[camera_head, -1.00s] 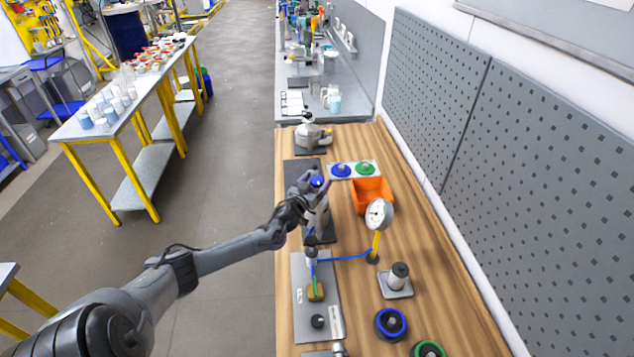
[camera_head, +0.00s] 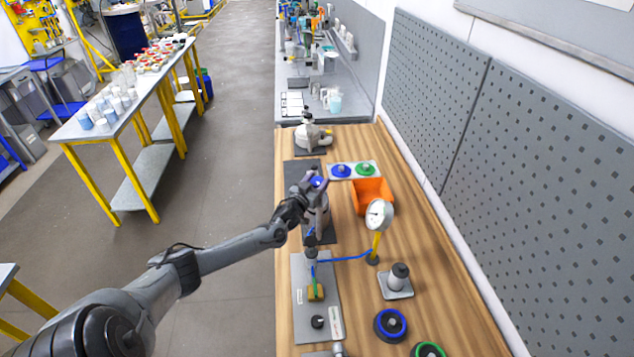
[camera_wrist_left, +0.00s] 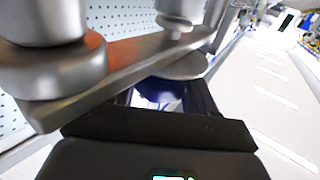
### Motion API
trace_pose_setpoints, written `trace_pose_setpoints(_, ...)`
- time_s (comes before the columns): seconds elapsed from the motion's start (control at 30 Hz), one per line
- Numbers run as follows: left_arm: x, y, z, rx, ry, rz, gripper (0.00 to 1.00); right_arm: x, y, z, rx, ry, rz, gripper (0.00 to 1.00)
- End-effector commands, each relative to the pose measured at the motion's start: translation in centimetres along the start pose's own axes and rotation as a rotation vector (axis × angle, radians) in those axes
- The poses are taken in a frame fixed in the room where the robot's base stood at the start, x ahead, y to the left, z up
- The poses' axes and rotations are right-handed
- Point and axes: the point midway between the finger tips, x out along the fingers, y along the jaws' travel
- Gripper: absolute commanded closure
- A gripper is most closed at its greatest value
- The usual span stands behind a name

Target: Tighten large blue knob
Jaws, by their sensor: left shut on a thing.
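The large blue knob (camera_head: 317,182) sits on top of a grey upright device (camera_head: 318,214) on the wooden bench. My left gripper (camera_head: 314,184) is at the knob and shut on it, with its fingers on either side. In the left wrist view the knob (camera_wrist_left: 160,92) is a dark blue shape between the fingers, mostly hidden behind grey metal parts. My right gripper is not in view.
A plate with a blue knob (camera_head: 341,170) and a green knob (camera_head: 365,169) lies behind. An orange bin (camera_head: 371,194) and a pressure gauge (camera_head: 379,213) stand to the right. A blue-ringed disc (camera_head: 391,324) lies nearer. The bench's right side has bare wood.

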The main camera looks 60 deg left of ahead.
Motion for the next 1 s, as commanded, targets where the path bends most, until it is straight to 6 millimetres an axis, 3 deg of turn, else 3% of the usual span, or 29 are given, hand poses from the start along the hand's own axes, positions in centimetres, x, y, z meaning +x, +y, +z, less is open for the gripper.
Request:
trace_pose_setpoints(0.47, 0.0, -0.2, 0.3, 0.001, 0.002, 0.249, 0.74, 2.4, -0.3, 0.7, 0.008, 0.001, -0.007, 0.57)
trace_pose_setpoints(1.0, 0.1, -0.1, 0.3, 0.001, 0.006, 0.617, 0.74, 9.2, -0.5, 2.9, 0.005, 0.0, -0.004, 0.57)
